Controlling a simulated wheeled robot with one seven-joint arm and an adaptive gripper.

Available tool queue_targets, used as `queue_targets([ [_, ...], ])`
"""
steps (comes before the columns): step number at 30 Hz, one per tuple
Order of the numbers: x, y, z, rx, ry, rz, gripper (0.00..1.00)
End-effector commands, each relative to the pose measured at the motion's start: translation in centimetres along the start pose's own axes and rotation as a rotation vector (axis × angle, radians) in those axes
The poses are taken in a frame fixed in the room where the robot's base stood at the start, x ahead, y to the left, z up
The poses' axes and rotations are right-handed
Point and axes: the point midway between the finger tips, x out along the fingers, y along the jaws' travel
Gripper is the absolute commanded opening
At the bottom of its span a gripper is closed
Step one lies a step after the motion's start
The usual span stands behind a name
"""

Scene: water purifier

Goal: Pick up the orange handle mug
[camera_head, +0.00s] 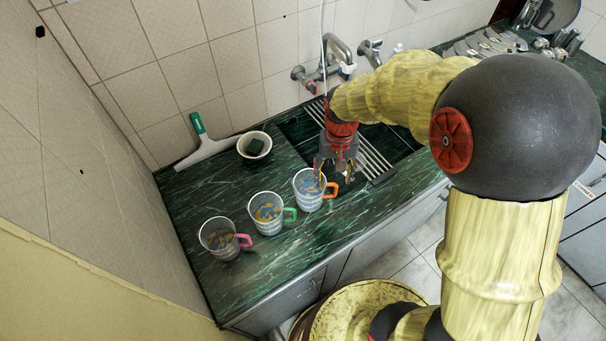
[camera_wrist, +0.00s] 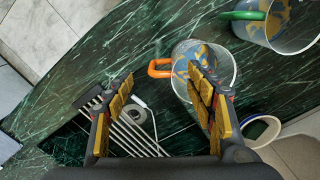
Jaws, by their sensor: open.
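The orange handle mug (camera_head: 306,197) is clear with a blue and yellow pattern and stands upright on the green counter, its orange handle (camera_head: 332,190) pointing right. My gripper (camera_head: 334,173) points down, open and empty, just above the handle side of this mug. In the wrist view the orange handle (camera_wrist: 158,68) shows between the two spread fingertips of my gripper (camera_wrist: 161,80). The right finger overlaps the mug body (camera_wrist: 211,62) there and hides part of it. I cannot tell whether that finger is inside the rim or only above it.
A green-handled mug (camera_head: 267,225) and a pink-handled mug (camera_head: 218,248) stand to the left along the counter (camera_head: 255,275). A bowl with a dark sponge (camera_head: 254,146) and a squeegee (camera_head: 207,147) lie behind. The sink drain rack (camera_head: 370,160) and taps (camera_head: 336,52) are beside and behind my gripper.

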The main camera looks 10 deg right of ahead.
Motion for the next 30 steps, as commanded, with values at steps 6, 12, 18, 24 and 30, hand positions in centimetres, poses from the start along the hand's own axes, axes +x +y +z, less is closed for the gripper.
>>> queue_targets([
  [6, 0.2, -0.1, -0.7, 0.041, 0.019, -0.004, 0.55],
  [12, 2.3, -0.1, -0.6, 0.043, 0.017, -0.004, 0.55],
  [18, 3.9, -0.1, -0.6, 0.042, 0.018, -0.004, 0.55],
  [24, 6.9, 0.0, -0.5, 0.042, 0.016, -0.004, 0.55],
  [30, 7.6, -0.1, -0.6, 0.042, 0.02, -0.005, 0.55],
])
